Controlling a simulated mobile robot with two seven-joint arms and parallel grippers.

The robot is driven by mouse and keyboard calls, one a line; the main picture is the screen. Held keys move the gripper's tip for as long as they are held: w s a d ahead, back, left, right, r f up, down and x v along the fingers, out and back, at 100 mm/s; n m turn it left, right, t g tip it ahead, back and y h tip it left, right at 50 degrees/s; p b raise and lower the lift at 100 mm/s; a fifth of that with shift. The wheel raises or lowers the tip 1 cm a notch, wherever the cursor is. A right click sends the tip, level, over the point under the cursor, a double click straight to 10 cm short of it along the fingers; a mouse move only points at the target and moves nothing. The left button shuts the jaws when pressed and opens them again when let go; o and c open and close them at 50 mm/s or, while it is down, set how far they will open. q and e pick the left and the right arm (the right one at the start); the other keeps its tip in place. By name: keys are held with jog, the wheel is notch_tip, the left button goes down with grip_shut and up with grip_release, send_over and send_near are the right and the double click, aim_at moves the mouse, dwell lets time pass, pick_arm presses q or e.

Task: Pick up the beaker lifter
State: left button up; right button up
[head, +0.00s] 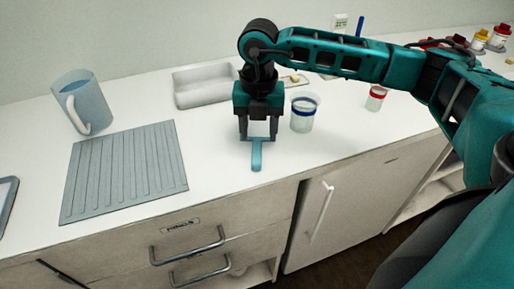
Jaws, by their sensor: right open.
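The beaker lifter (256,156) is a small blue T-shaped tool lying on the white counter near its front edge, its handle toward me. My right gripper (258,136) points down over the far end of the lifter. Its two fingers are apart, one on each side of the crossbar, and partly cover that end. I cannot tell whether the fingers touch it. My left gripper is not in the head view.
A beaker with a blue band (303,113) stands close right of the gripper. A grey tray (203,86) lies behind. A grey ridged mat (122,170) and a blue-grey jug (83,102) are at left. A red-banded cup (376,98) stands farther right.

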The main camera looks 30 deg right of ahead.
aim_at(257, 143)
notch_tip(257, 143, down, 3)
jog(key=shift+a+f, duration=0.1)
jog(key=shift+w, duration=0.1)
jog(key=shift+c, duration=0.2)
grip_shut()
